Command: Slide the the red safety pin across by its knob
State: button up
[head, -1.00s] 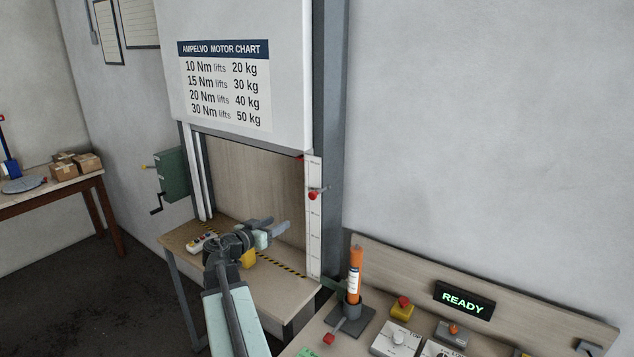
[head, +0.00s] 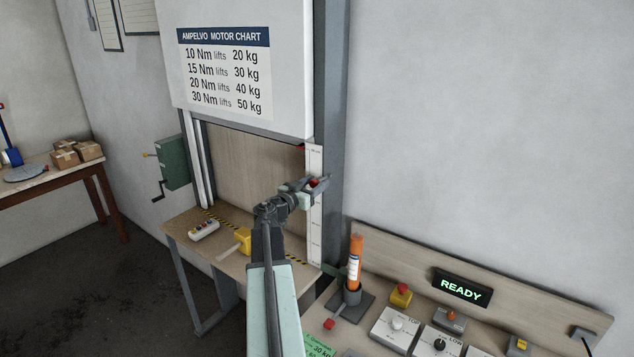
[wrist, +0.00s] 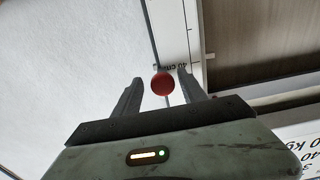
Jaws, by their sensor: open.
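The red safety pin's round knob (wrist: 162,83) shows in the wrist view between the two fingers of my gripper (wrist: 160,77). The fingers are apart, with a gap on each side of the knob. In the head view my gripper (head: 318,184) is at the white marked strip (head: 316,225) on the right side of the shutter opening. A bit of the red knob (head: 313,183) shows between the jaws there. The pin's shaft is hidden behind the knob and fingers.
The shutter panel (head: 220,75) with the motor chart hangs above the opening. A grey post (head: 333,130) stands just right of the strip. Below right, a console holds an orange cylinder (head: 355,255), several controls and a READY display (head: 464,288). A yellow block (head: 241,238) sits on the bench.

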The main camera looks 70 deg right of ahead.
grip_shut()
dwell(1.4)
